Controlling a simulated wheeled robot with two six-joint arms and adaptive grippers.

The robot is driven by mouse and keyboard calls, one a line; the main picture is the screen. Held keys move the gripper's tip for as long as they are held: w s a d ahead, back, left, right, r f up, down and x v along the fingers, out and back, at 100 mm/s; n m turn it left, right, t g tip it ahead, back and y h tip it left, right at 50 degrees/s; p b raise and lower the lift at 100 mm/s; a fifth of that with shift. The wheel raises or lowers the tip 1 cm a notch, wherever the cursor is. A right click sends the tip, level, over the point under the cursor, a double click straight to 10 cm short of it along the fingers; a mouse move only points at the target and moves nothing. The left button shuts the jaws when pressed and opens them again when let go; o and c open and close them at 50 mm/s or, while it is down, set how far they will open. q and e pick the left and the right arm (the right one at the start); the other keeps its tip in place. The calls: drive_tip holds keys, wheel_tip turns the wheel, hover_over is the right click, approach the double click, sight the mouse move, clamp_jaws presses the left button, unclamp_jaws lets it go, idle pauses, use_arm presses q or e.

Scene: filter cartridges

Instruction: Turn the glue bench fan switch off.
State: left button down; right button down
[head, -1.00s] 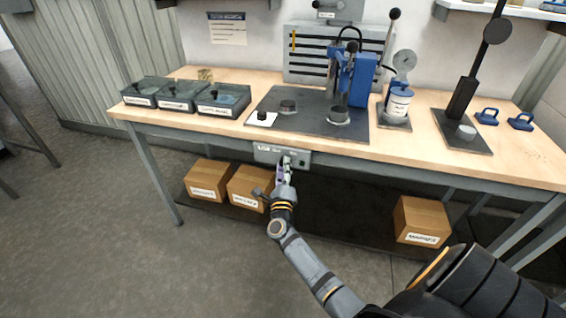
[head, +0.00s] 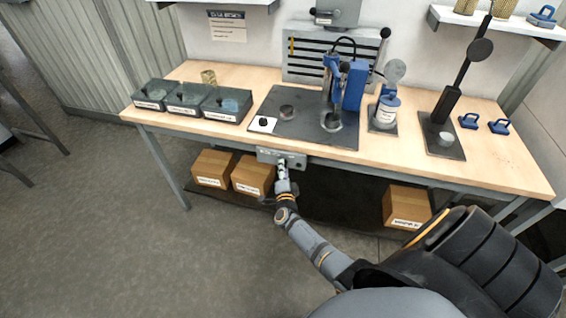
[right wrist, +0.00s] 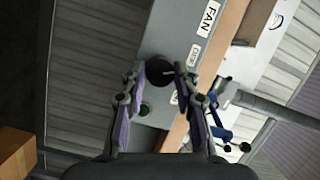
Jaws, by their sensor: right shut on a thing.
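The grey fan switch panel (head: 265,156) is on the bench's front edge. In the right wrist view the panel (right wrist: 172,35) carries a "FAN" label (right wrist: 209,19), smaller labels, a round black knob (right wrist: 158,68) and a green button or lamp (right wrist: 145,109). My right gripper (head: 282,166) is at the panel. In the right wrist view its fingers (right wrist: 157,78) are on both sides of the knob, shut on it. The small labels are hard to read, and I cannot tell whether the green part is lit. My left gripper is not in view.
The wooden bench (head: 455,165) holds dark bins (head: 230,104), a dark mat (head: 300,128) with a blue press (head: 352,85), and a black stand (head: 440,135). Cardboard boxes (head: 253,176) sit on the lower shelf. The floor in front (head: 130,240) is clear.

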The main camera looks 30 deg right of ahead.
drive_tip(key=shift+r+n+p, duration=0.1)
drive_tip(key=shift+n+p, duration=0.6)
drive_tip(key=shift+p, duration=0.2)
drive_tip(key=c, duration=1)
unclamp_jaws()
drive_tip(key=v, duration=1.2)
drive_tip(key=shift+r, duration=0.2)
